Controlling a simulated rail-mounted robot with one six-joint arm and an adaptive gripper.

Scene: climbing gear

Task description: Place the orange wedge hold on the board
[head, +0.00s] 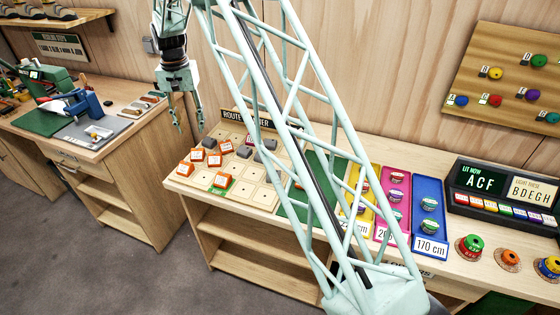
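The route board (238,194) is a pale wooden board with a grid of square cells, lying on the middle bench under a sign that my arm partly covers. Several orange holds with pale labels sit on its left part. One orange hold (222,180) lies near its front edge, with green showing around it. I cannot tell which hold is the wedge. Dark grey holds (244,151) sit towards the back. My gripper (188,124) hangs fingers down above the back left of the board, its fingers apart and nothing visible between them.
A green mat (293,210) lies right of the board, partly behind my arm. Yellow, pink and blue (429,222) trays with round pieces follow. A dark display box (505,190) stands far right. A separate workbench (130,128) stands left, with a gap between the benches.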

